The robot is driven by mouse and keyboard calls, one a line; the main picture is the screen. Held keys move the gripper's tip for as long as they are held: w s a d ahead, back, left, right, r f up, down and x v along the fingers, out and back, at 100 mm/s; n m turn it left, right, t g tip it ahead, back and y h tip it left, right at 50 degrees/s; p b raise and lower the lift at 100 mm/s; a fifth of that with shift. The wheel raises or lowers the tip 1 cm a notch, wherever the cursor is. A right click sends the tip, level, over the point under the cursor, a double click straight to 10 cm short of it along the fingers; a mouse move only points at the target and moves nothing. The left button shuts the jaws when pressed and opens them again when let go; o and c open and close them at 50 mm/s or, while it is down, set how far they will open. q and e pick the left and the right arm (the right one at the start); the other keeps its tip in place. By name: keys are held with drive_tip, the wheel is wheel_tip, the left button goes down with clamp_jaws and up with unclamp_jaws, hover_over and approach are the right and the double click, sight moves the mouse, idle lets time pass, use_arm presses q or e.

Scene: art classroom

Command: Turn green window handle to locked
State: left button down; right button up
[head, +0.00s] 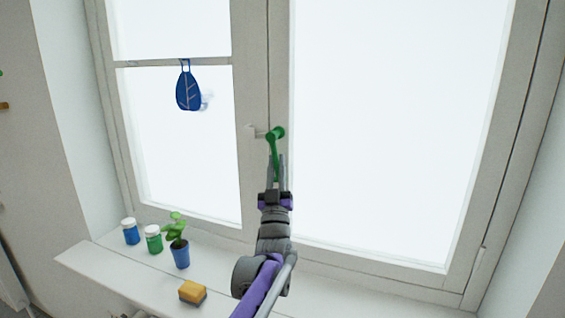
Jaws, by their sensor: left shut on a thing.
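The green window handle (273,140) sits on the middle frame of the window in the head view. Its round base is at the top and its lever points down, tilted only slightly. My left gripper (276,168) comes up from below and is shut on the lower part of the lever. The fingers hide part of the lever's end. My right gripper is not in view.
On the sill (88,257) stand a blue jar (130,232), a green jar (153,240), a potted plant (179,254) and a yellow sponge (192,292). The right sill is clear.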

use_arm(q)
drive_tip(key=shift+w+a+m+h+p, duration=0.1)
drive_tip(key=shift+a+m+h, duration=0.1)
drive_tip(key=shift+m+h, duration=0.55)
drive_tip(key=shift+w+a+m+h+p, duration=0.1)
drive_tip(key=shift+a+m+h, duration=0.15)
drive_tip(key=shift+m+h, duration=0.5)
drive_tip(key=shift+w+a+m+h+p, duration=0.1)
drive_tip(key=shift+a+m+h, duration=0.1)
drive_tip(key=shift+m+h, duration=0.5)
drive_tip(key=shift+m, duration=0.3)
drive_tip(key=c, duration=0.8)
unclamp_jaws()
drive_tip(key=shift+s+f, duration=0.1)
drive_tip(key=b+v, duration=0.2)
drive_tip(key=v, duration=0.8)
drive_tip(key=shift+f, duration=0.3)
drive_tip(key=shift+s+a, duration=0.1)
